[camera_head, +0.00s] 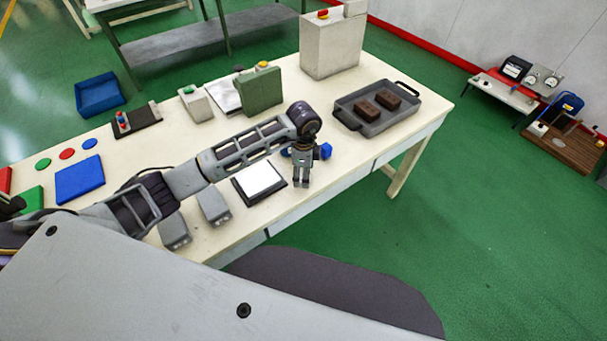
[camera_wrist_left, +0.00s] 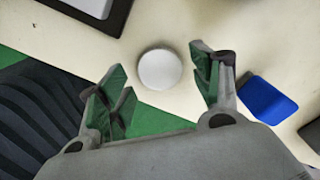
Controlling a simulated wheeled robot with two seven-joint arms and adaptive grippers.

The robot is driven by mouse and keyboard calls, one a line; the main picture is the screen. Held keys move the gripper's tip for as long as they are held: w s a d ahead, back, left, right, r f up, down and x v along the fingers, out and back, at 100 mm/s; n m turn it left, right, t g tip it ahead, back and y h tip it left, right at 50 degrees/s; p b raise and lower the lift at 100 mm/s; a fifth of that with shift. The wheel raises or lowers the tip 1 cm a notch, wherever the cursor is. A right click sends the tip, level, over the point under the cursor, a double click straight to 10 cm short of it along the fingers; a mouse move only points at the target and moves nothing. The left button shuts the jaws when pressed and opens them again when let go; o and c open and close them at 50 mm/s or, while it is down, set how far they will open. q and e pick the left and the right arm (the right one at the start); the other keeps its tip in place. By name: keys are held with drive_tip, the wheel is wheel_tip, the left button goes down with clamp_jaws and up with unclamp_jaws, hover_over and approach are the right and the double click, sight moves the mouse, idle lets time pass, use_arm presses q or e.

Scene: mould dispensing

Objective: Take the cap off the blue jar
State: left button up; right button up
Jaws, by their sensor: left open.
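My left gripper (camera_head: 302,182) points down over the table, near its front edge. In the left wrist view its two fingers (camera_wrist_left: 160,80) are spread apart and nothing is clamped between them. A round white top (camera_wrist_left: 159,69), like a cap seen from above, lies between and just beyond the fingertips. No blue body shows under it. A blue block-like thing (camera_wrist_left: 268,100) lies to the right of the fingers; blue also shows beside the gripper in the head view (camera_head: 324,151). The gripper hides part of the spot in the head view. My right gripper is not in view.
A black-framed white pad (camera_head: 260,180) lies left of the gripper. A dark tray (camera_head: 355,97) with two brown blocks stands at the right. A green box (camera_head: 260,92) and a large grey box (camera_head: 332,45) stand behind. Two grey blocks (camera_head: 213,206) lie near the front edge.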

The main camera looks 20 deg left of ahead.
use_arm(q)
wheel_tip(320, 180, up, 11)
drive_tip(key=shift+b, duration=0.45)
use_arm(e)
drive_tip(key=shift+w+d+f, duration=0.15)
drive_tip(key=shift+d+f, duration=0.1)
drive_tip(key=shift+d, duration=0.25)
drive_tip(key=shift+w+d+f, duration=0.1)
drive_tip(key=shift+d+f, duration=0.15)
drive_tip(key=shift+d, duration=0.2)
use_arm(q)
drive_tip(key=shift+f, duration=0.1)
